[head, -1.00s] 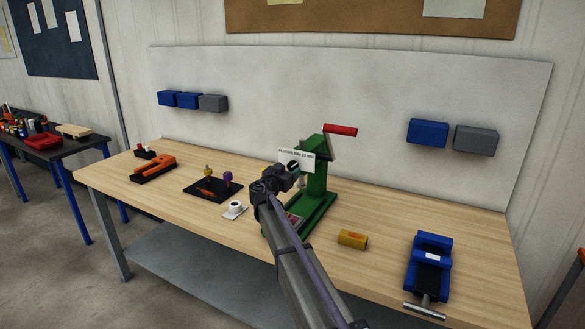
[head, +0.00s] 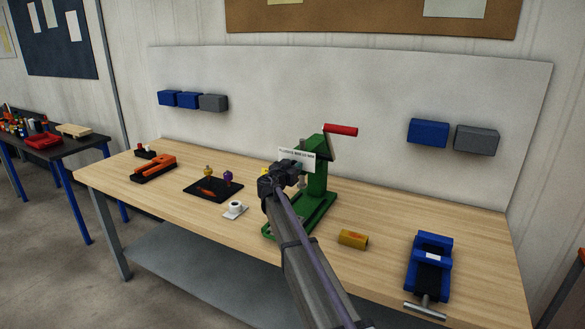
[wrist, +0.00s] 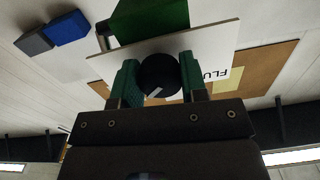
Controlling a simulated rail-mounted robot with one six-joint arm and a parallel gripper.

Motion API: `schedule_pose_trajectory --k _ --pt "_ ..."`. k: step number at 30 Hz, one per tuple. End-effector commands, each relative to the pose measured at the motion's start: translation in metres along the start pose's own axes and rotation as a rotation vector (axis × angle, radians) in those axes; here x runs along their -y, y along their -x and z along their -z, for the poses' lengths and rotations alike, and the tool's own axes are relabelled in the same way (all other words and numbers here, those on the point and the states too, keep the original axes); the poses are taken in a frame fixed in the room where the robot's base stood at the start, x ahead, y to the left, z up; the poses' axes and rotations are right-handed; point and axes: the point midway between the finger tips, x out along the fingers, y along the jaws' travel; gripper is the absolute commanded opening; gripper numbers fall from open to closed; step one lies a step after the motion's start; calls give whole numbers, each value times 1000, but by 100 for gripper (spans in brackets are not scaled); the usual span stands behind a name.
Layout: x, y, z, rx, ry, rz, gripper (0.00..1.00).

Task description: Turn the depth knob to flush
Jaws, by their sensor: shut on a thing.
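A green press (head: 316,182) with a red-handled lever (head: 341,130) stands on the wooden workbench, with a white label plate (head: 297,153) on its front. In the wrist view the black depth knob (wrist: 158,72) sits in front of the white plate (wrist: 212,45), with a pale pointer line on its face slanting to the lower left. The letters "FLU" show on the plate, right of the knob. My gripper (wrist: 158,80) is shut on the knob, a green finger on each side. In the head view my gripper (head: 287,172) hides the knob.
A white cup on a saucer (head: 236,213), a black tray (head: 203,194) and an orange tool (head: 154,168) lie left of the press. A yellow cylinder (head: 353,239) and a blue vise (head: 429,265) lie to the right. Bare bench separates them.

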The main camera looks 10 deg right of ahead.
Motion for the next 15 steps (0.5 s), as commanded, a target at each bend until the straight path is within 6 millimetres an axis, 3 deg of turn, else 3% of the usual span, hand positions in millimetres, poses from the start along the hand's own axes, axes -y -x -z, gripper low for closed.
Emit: schedule_pose_trajectory --k 15 --pt "0 0 0 2 110 0 16"
